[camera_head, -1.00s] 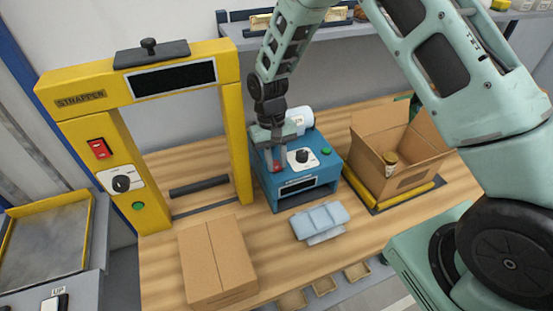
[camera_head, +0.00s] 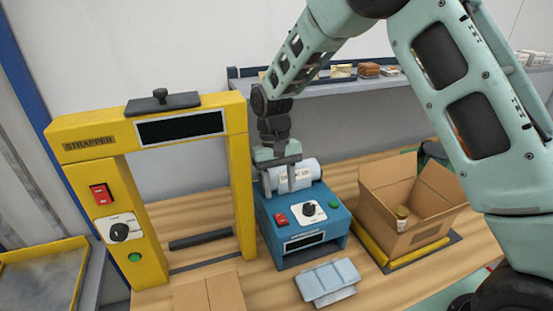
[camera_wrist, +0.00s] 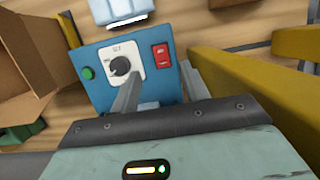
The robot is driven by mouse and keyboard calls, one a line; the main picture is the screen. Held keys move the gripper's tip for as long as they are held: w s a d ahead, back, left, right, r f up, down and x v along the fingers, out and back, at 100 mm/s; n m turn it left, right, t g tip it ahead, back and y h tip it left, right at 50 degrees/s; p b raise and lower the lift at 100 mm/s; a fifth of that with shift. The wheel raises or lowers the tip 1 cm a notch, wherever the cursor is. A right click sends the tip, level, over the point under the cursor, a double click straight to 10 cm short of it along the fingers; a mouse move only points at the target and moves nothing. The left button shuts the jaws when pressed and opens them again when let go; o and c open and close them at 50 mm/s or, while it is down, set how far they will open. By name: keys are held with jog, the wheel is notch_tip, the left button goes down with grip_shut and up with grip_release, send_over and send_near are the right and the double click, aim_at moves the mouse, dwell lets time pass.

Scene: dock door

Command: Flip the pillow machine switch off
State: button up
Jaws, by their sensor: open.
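The blue pillow machine (camera_head: 309,227) stands on the wooden bench, with a roll of clear film behind its top. Its red rocker switch (camera_head: 281,219) sits left of a black dial (camera_head: 309,209) and a green button (camera_head: 334,205). The switch also shows in the wrist view (camera_wrist: 161,57); I cannot tell which way it is tipped. My gripper (camera_head: 291,187) points down above the rear of the machine, apart from the switch. In the wrist view my gripper's fingers (camera_wrist: 160,86) are spread and empty, on either side of the switch's column.
A yellow strapper (camera_head: 240,170) with its own red switch (camera_head: 101,194) stands close on the left. An open cardboard box (camera_head: 410,205) holding a jar is on the right. Pale pillows (camera_head: 328,281) lie in front. A shelf (camera_head: 345,86) runs behind.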

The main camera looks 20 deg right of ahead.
jog(key=b+v, duration=0.2)
jog(key=v, duration=0.7)
jog(key=shift+r, duration=0.2)
